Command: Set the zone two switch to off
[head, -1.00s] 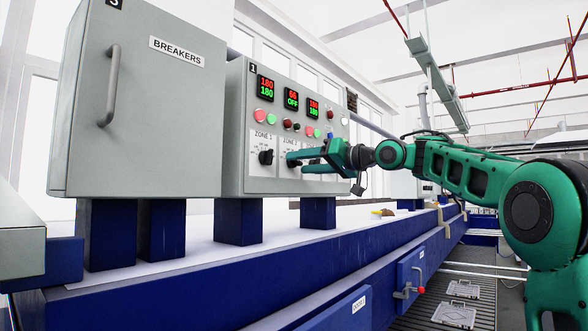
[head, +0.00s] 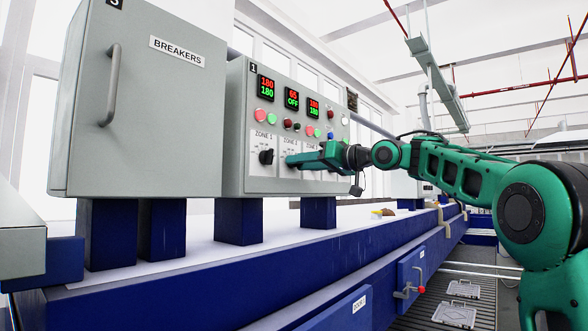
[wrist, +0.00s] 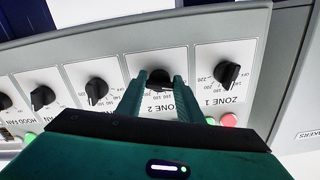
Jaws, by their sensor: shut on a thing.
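The zone 2 switch (wrist: 158,76) is a black rotary knob on a white dial plate marked ZONE 2, seen upside down in the wrist view. My gripper (wrist: 162,84) is shut on this knob, one green finger on each side of it. Part of the dial is hidden by the fingers, so I cannot read its setting. In the head view, my gripper (head: 290,160) reaches the grey control panel (head: 240,150) from the right and covers the knob. The middle display (head: 291,98) shows a red number, about 65, above a green OFF.
The zone 1 knob (wrist: 229,75) sits beside the gripped one, and other knobs (wrist: 96,91) line the panel's other side. Buttons and lamps (head: 288,124) sit above the dials. The breakers cabinet (head: 150,150) stands to the left in the head view.

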